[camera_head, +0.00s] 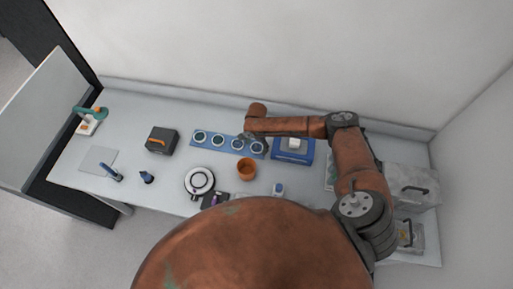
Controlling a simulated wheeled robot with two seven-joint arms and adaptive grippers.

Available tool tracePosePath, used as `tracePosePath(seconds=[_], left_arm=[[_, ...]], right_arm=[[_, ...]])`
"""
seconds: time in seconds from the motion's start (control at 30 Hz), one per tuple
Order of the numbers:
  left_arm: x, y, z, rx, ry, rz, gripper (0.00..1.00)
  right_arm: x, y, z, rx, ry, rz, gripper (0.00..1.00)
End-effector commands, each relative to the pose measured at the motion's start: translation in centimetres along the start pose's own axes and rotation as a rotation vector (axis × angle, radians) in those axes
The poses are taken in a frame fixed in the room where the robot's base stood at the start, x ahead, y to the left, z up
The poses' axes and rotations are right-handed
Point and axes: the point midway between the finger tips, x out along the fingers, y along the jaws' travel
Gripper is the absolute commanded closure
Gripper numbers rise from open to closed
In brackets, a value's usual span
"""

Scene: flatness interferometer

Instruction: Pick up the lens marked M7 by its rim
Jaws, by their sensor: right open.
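Several round lenses with white rims and dark faces lie in a row on a blue tray (228,150) at the back middle of the bench. The leftmost lens (200,137) and the lens beside it (218,140) are in clear view. A third lens (237,144) lies further right, and the rightmost lens (256,149) is close to my right gripper. The markings are too small to read, so I cannot tell which is M7. My right gripper (248,137) is open, over the right part of the tray. Its fingers are small and partly hidden by the arm. My left gripper is out of view.
A round white instrument (199,182) sits nearer the front. Grey cases (412,188) stand at the right end.

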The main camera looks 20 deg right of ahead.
Motion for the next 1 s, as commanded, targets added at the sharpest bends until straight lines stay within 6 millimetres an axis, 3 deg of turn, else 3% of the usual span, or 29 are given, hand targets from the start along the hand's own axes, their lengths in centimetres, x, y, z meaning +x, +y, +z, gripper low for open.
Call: tracePosePath(seconds=[0.17,0.83,1.0], left_arm=[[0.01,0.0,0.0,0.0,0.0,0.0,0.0],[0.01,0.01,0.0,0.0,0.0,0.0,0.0],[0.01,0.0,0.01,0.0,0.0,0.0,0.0]], right_arm=[[0.0,0.0,0.0,0.0,0.0,0.0,0.35],[-0.03,0.0,0.0,0.0,0.0,0.0,0.8],[-0.05,-0.02,-0.01,0.0,0.0,0.0,0.81]])
